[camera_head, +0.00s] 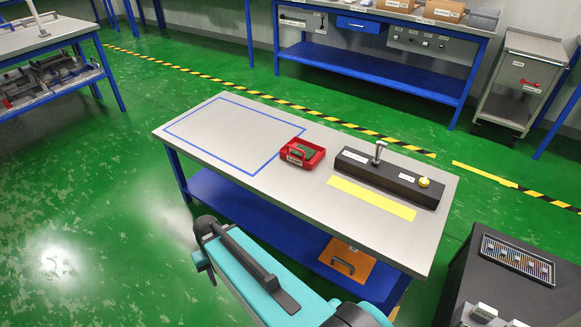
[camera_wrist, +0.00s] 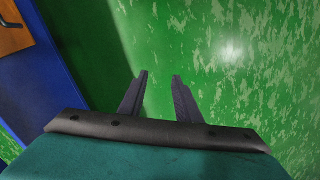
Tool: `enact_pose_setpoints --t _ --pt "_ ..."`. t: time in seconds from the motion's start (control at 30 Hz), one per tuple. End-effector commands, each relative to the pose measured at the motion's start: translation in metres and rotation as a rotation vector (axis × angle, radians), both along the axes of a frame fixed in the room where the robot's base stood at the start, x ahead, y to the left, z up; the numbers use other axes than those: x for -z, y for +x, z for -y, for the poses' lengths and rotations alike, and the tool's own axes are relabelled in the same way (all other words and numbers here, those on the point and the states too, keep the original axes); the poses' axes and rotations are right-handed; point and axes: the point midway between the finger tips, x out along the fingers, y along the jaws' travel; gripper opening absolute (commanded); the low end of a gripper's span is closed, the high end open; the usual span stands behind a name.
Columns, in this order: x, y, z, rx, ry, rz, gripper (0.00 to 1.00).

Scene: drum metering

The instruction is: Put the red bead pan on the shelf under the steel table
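The red bead pan (camera_head: 303,153) stands on the steel table (camera_head: 330,200), next to the blue-taped rectangle. The shelf's edge also shows at the left of the wrist view (camera_wrist: 48,85). My gripper (camera_wrist: 160,75) points down at the green floor, with its two fingers apart and nothing between them. In the head view my teal arm hides part of the shelf, and the fingertips cannot be seen.
An orange box with a handle (camera_head: 346,262) sits on the shelf's right part. A black control box (camera_head: 385,178) with a lever and yellow knob stands on the tabletop, behind a yellow strip (camera_head: 371,198). A dark cabinet (camera_head: 500,275) stands at right. Floor left of the table is clear.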

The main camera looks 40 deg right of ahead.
Motion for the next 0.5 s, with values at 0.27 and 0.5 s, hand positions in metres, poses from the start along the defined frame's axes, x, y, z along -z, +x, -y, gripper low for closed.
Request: enact_pose_setpoints --t 0.27,0.5 --pt "0.092 -0.068 -0.012 -0.137 -0.037 -0.112 0.31" --pt "0.159 -0.128 -0.013 -0.168 -0.04 -0.21 0.31"
